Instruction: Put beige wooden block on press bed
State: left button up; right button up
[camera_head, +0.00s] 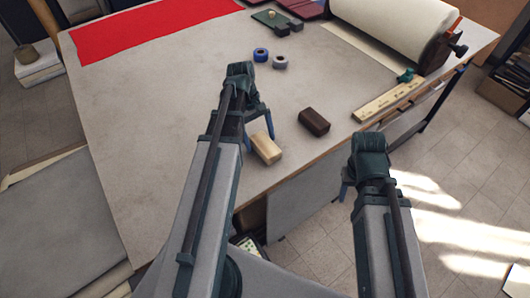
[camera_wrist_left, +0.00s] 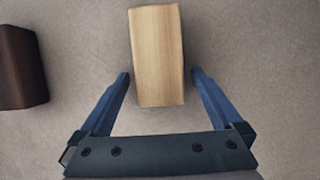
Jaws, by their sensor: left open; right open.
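The beige wooden block (camera_head: 266,148) lies on the grey table near its front edge; it also shows in the left wrist view (camera_wrist_left: 158,45). My left gripper (camera_head: 259,133) is open. In the left wrist view its two blue fingers (camera_wrist_left: 160,74) stand on either side of the block's near part, with a gap on each side. The block is not held. My right gripper (camera_head: 347,185) is open beyond the table's front edge, its fingers partly hidden by its own arm. A dark green flat piece (camera_head: 268,19) at the back may be the press bed; I cannot tell for sure.
A dark brown block (camera_head: 314,121) lies right of the beige one in the head view. Blue (camera_head: 261,55) and grey (camera_head: 280,62) tape rolls lie farther back. A ruler (camera_head: 388,101), a large cream roll (camera_head: 395,25) and red cloth (camera_head: 150,27) border clear tabletop.

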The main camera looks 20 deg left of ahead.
aim_at(262, 141)
pick_arm(q)
jog(key=shift+f, duration=0.1)
grip_shut()
dwell(0.5)
notch_tip(262, 141, up, 2)
jog(key=shift+p, duration=1.05)
notch_tip(262, 141, up, 2)
jog(key=shift+p, duration=1.05)
jog(key=s+d, duration=0.2)
jog(key=d, duration=0.5)
jog(key=s+d+r, duration=0.1)
jog(key=s+d, duration=0.1)
jog(key=d, duration=0.6)
jog(key=shift+s+d+p, duration=0.25)
jog(key=shift+s+p, duration=0.05)
jog(key=shift+p, duration=0.15)
